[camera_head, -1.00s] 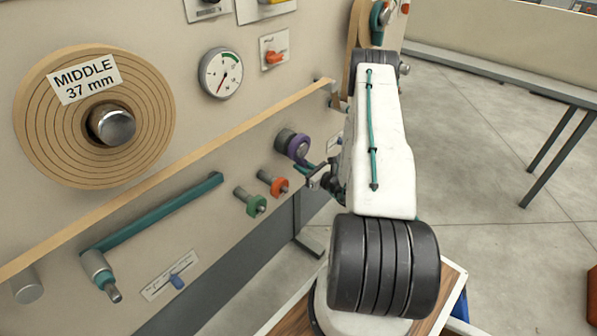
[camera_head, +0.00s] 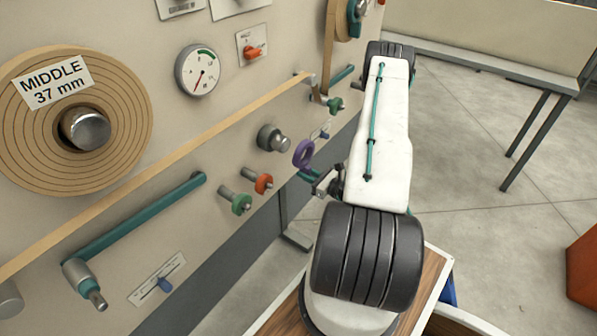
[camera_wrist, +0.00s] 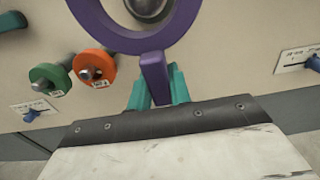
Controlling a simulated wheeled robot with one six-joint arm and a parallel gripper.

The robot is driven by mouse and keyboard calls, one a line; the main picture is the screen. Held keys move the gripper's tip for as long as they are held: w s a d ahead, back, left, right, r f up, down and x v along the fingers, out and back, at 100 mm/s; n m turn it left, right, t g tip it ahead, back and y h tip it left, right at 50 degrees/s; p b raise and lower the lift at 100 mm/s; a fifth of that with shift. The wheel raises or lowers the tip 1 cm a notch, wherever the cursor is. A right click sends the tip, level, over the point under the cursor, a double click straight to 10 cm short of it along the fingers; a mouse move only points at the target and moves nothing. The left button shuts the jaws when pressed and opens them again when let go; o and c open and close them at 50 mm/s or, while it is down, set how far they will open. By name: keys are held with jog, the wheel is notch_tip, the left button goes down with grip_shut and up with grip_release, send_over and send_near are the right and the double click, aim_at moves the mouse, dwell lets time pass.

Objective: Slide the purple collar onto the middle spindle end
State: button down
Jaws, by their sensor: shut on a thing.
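The purple collar (camera_head: 311,150) is held out from the panel in the head view. In the wrist view the collar (camera_wrist: 140,43) shows as a ring with a tab below it. My gripper (camera_head: 308,174) is shut on that tab, its teal fingers (camera_wrist: 157,88) on either side. The middle spindle end (camera_head: 88,130) is a silver round end inside a tan roll labelled "MIDDLE 37 mm", at the left of the head view, well away from the collar. A grey stub (camera_head: 272,138) sits beside the collar, and its end (camera_wrist: 148,8) shows through the ring in the wrist view.
An orange collar (camera_head: 263,183) and a green collar (camera_head: 242,203) sit on pegs low on the panel. A tan strip (camera_head: 170,165) crosses the panel diagonally. A teal crank arm (camera_head: 135,220) juts out below it. Open floor (camera_head: 460,170) lies to the right.

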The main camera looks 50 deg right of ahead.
jog(key=shift+s+d+r, duration=0.1)
jog(key=shift+s+r, duration=0.05)
jog(key=shift+s, duration=0.9)
jog(key=shift+s+d+r, duration=0.1)
jog(key=shift+s+r, duration=0.1)
jog(key=shift+s, duration=0.85)
jog(key=shift+s+d+r, duration=0.1)
jog(key=shift+s+r, duration=0.05)
jog(key=shift+s, duration=0.9)
